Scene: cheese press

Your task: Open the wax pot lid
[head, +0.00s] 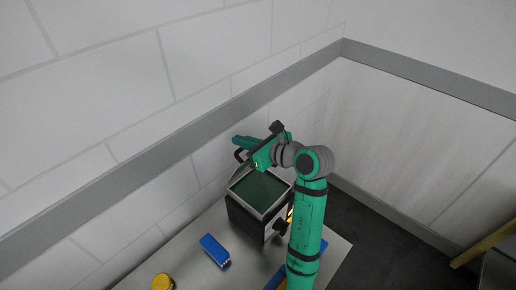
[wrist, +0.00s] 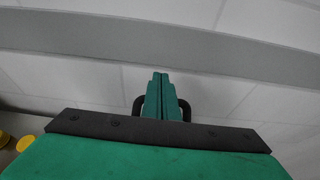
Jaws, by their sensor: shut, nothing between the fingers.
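The wax pot (head: 245,217) is a dark box with a pale rim on the table. A dark green surface shows within the rim; I cannot tell whether it is wax or part of the lid. A black loop handle (head: 239,155) shows at the pot's far left side, beside my fingers. My gripper (head: 240,140) is shut and empty, above the pot's far edge. In the wrist view the shut fingers (wrist: 161,88) stand in front of the handle (wrist: 187,108), which shows on both sides of them. Contact cannot be told. My gripper body hides the lid there.
A blue block (head: 214,250) and a yellow round piece (head: 162,282) lie on the grey table (head: 190,258), left of the pot. Another blue thing (head: 275,283) is partly behind my arm. The tiled wall (head: 110,110) is close behind the pot.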

